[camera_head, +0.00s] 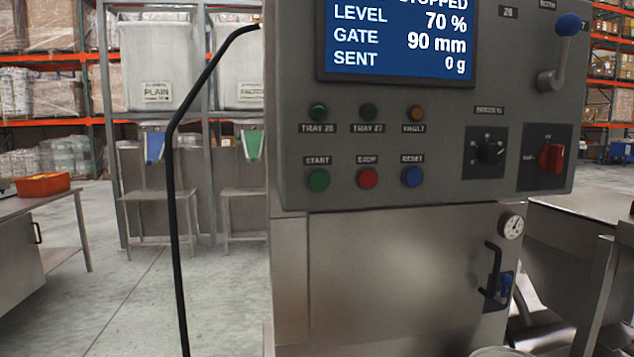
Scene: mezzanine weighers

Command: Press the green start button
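The green start button (318,180) is on the lower left of the grey control panel (440,125), under a START label. A red stop button (367,178) and a blue reset button (412,177) sit in the same row to its right. The screen (400,40) reads STOPPED, level 70 %, gate 90 mm, sent 0 g. My gripper is not in view.
A blue-knobbed lever (567,27), a black selector (489,152) and a red rotary switch (551,157) are on the panel's right. A black cable or tube (171,180) runs down left of the panel. An orange tray (42,185) lies on a left table. Floor (125,305) is open at left.

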